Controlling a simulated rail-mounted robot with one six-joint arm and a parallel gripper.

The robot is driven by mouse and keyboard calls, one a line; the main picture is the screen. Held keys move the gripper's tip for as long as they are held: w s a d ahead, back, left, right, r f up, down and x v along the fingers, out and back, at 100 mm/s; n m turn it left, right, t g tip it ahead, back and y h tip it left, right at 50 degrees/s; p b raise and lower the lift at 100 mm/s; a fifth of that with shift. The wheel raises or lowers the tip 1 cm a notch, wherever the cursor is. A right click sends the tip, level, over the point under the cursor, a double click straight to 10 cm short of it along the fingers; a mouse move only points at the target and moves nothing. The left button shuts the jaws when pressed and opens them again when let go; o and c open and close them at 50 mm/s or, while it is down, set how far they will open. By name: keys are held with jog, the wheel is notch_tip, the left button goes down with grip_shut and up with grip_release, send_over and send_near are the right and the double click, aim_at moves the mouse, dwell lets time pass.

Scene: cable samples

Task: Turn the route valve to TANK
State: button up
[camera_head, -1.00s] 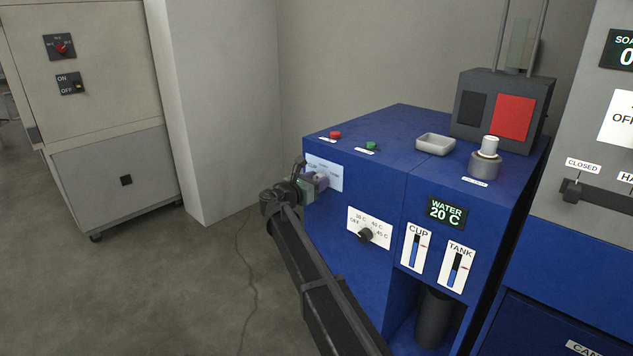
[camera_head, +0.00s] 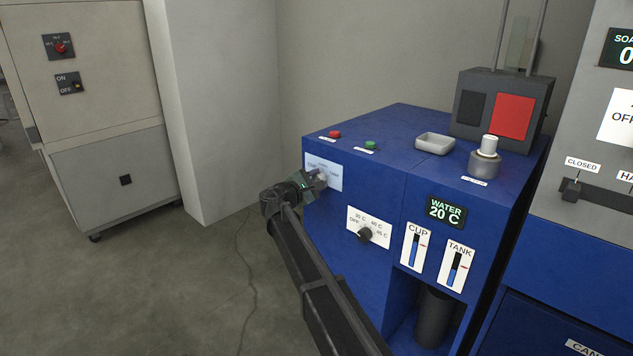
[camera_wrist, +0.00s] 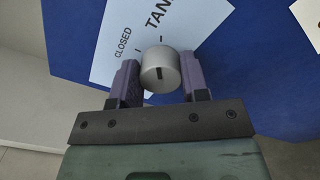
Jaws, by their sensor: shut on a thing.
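The route valve is a round grey knob (camera_wrist: 160,70) on a pale label plate (camera_head: 318,164) on the blue machine's left face. In the wrist view the plate (camera_wrist: 105,50) shows CLOSED and part of TANK beyond the knob, with small tick marks. A dark mark on the knob's face lies toward my gripper's palm. My gripper (camera_wrist: 161,84) is shut on the knob, one purple finger on each side. In the head view my gripper (camera_head: 316,182) covers part of the plate, and its small lettering is hard to read.
The blue machine (camera_head: 375,135) also carries a temperature dial (camera_head: 366,235), a WATER display (camera_head: 446,211) reading 20 C, and CUP (camera_head: 415,247) and TANK (camera_head: 455,270) gauges. Red (camera_head: 335,134) and green (camera_head: 370,145) buttons sit on top. Floor left of the machine is clear.

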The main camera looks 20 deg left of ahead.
jog(key=shift+m, duration=0.6)
jog(key=o, duration=0.9)
jog(key=shift+s, duration=0.15)
jog(key=v, duration=1)
jog(key=shift+s+a, duration=0.1)
jog(key=shift+s, duration=0.2)
